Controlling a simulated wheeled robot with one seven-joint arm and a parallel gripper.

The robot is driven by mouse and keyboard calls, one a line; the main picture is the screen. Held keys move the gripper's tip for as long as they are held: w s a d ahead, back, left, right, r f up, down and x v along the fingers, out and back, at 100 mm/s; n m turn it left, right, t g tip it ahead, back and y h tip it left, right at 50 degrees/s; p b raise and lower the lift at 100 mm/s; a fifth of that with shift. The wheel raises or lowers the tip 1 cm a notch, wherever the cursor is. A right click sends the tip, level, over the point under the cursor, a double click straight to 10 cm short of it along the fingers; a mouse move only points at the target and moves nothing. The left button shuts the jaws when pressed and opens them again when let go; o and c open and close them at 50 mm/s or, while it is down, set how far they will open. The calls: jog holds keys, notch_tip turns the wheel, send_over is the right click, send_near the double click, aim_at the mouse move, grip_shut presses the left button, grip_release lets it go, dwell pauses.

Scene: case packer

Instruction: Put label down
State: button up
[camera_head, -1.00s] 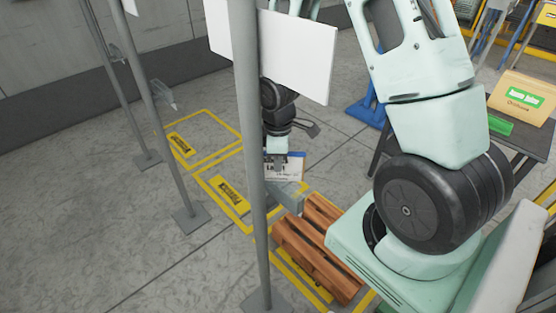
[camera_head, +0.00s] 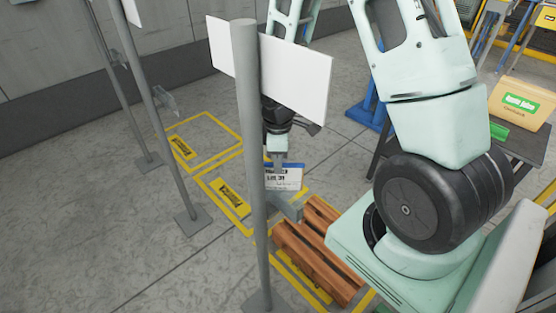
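The label (camera_head: 284,179) is a small white card with a blue top band and dark print. It is upright and faces the camera, just above a grey bracket (camera_head: 289,207) beside the near post (camera_head: 251,130). I cannot tell whether the label touches the bracket. My gripper (camera_head: 279,164) points down behind the post and the white board. Its fingertips are at the top edge of the label. The fingers are too small to show whether they grip it or stand open.
A white board (camera_head: 300,75) on the near post hides part of my arm. Brown timber pieces (camera_head: 310,262) lie on the floor below the bracket. More grey posts stand left, with yellow floor markings (camera_head: 232,195) between. A dark table (camera_head: 520,140) with a green-labelled box stands right.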

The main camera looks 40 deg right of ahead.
notch_tip(320, 180, up, 8)
jog(key=p, duration=0.6)
jog(key=shift+f, duration=0.1)
